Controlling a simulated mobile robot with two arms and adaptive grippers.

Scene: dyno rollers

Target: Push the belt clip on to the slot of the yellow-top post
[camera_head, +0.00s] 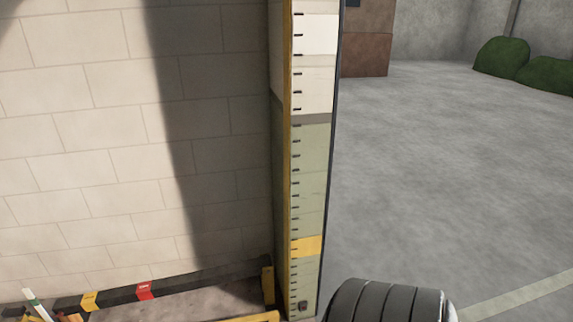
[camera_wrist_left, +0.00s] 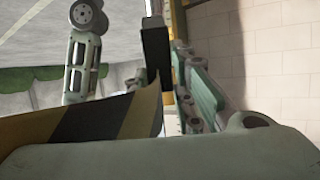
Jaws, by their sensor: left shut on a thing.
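In the left wrist view a yellow-and-black striped belt (camera_wrist_left: 85,122) runs in from the left edge and rises toward the middle. A dark upright block, which looks like the belt clip (camera_wrist_left: 154,50), stands at its end. The slot and the yellow-top post cannot be made out in either view. Neither gripper shows in the head view, and my right gripper is not in view.
A tall measuring board (camera_head: 310,165) with tick marks and a yellow band stands against the block wall (camera_head: 85,140). A dark rail (camera_head: 190,283) with yellow and red labels lies along the wall's foot. Open concrete floor (camera_head: 450,190) lies to the right, with bushes (camera_head: 502,57) beyond.

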